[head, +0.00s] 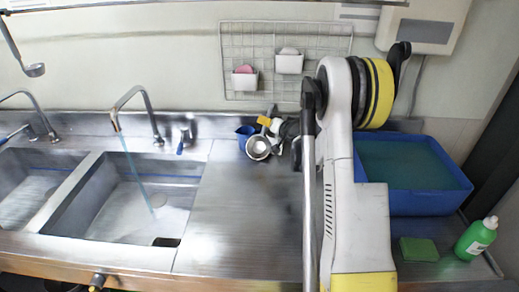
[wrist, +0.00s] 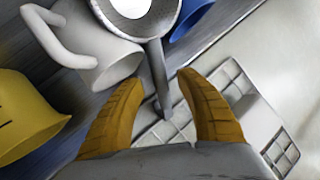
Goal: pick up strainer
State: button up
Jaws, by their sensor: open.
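The strainer (head: 258,147) is a round metal one at the back of the steel counter, beside the mugs. In the wrist view its round bowl is cut off at the top edge, and its metal handle (wrist: 157,65) points down toward my gripper (wrist: 158,82). The two orange-brown fingers are apart, one on each side of the handle's end in the picture. I see no contact with the handle. In the head view my arm hides part of the area around the gripper.
A white mug (wrist: 100,55), a yellow mug (wrist: 22,115) and a blue mug (head: 244,135) crowd around the strainer. A wire rack (head: 285,90) hangs behind. A blue tub (head: 425,200), green sponge (head: 419,249) and green bottle (head: 476,240) stand right. The counter before the mugs is clear.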

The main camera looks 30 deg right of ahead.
jog(key=shift+w+f, duration=0.3)
jog(key=shift+w, duration=0.4)
jog(key=shift+r, duration=0.1)
grip_shut()
jog(key=shift+r, duration=0.1)
